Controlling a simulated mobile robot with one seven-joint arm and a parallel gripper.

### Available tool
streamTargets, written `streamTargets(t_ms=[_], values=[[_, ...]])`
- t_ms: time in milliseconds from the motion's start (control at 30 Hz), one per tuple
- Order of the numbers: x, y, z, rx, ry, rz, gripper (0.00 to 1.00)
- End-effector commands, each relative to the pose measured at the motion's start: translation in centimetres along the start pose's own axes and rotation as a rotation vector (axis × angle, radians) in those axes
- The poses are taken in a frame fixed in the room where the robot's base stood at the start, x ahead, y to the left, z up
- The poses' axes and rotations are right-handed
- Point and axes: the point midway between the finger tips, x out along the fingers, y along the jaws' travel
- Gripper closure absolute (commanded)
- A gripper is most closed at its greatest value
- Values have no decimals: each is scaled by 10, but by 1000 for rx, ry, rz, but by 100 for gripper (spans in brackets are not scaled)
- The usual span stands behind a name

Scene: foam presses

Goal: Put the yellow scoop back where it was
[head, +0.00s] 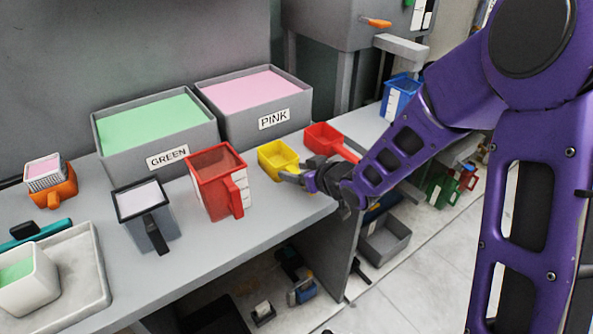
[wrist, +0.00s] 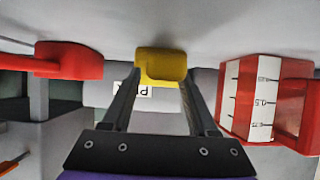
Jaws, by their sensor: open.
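The yellow scoop (head: 277,157) sits upright on the grey counter in front of the pink bin, between the red jug and the red scoop. My gripper (head: 292,175) is at its right front side, low over the counter. In the wrist view the yellow scoop (wrist: 160,62) lies at the far ends of my two fingers (wrist: 161,80), which are spread apart on either side of its near end. The fingers are open, and I cannot tell whether either one touches it. The scoop's handle is hidden behind my gripper in the head view.
The red scoop (head: 323,137) and the red jug (head: 214,182) stand close on either side. Behind are the pink bin (head: 291,113) and green bin (head: 125,165). A black-rimmed jug (head: 166,224) stands left. The counter's front edge is just below my gripper.

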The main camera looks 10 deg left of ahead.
Motion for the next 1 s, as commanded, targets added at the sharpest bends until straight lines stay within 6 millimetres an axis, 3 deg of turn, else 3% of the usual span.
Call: streamTargets(t_ms=[533,700,1000], values=[[-105,1,-3,-1,1,3,41],[-119,1,-1,0,0,2,41],[-120,0,0,0,0,0,41]])
